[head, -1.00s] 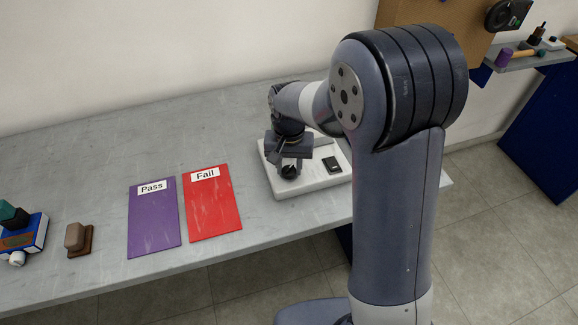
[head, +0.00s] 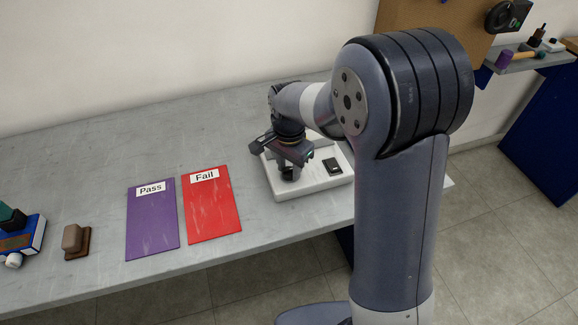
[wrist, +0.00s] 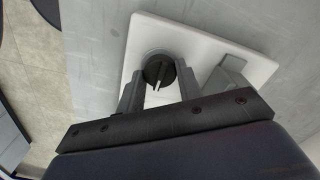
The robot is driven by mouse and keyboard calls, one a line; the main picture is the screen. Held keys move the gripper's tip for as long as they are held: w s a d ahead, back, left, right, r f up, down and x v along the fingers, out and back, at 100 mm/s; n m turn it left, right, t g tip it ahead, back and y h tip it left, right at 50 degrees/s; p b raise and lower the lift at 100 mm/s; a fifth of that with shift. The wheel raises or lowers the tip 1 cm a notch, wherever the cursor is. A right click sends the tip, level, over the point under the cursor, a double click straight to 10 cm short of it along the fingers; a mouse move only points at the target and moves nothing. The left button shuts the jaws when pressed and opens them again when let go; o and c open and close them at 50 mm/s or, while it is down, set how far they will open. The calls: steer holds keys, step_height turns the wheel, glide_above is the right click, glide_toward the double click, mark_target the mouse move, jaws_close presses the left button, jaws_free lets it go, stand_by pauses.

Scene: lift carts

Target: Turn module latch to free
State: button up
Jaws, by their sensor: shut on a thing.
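The module latch is a round black knob (wrist: 158,70) with a pale pointer line, on a white base plate (wrist: 208,45) in the wrist view. My gripper (wrist: 159,88) is shut on the knob, with one grey finger on each side of it. The pointer line points toward the palm of my gripper in the wrist view. In the head view my gripper (head: 290,165) is over the left part of the white base plate (head: 310,186), and it mostly hides the knob. A small black switch-like part (head: 332,166) is on the plate to the right of my gripper.
A purple Pass mat (head: 152,225) and a red Fail mat (head: 212,210) lie left of the plate on the grey table (head: 90,165). A brown stamp-like block (head: 74,240) and a blue box (head: 28,238) are farther left. A grey block (wrist: 228,75) stands beside the knob.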

mark_target(289, 169)
stand_by(0.4)
steer(key=o, duration=1)
step_height(289, 169, up, 11)
steer(key=shift+b, duration=0.4)
steer(key=shift+f, duration=0.2)
step_height(289, 169, down, 11)
steer(key=shift+r+p, duration=0.15)
steer(key=shift+p, duration=0.25)
steer(key=shift+r, duration=0.1)
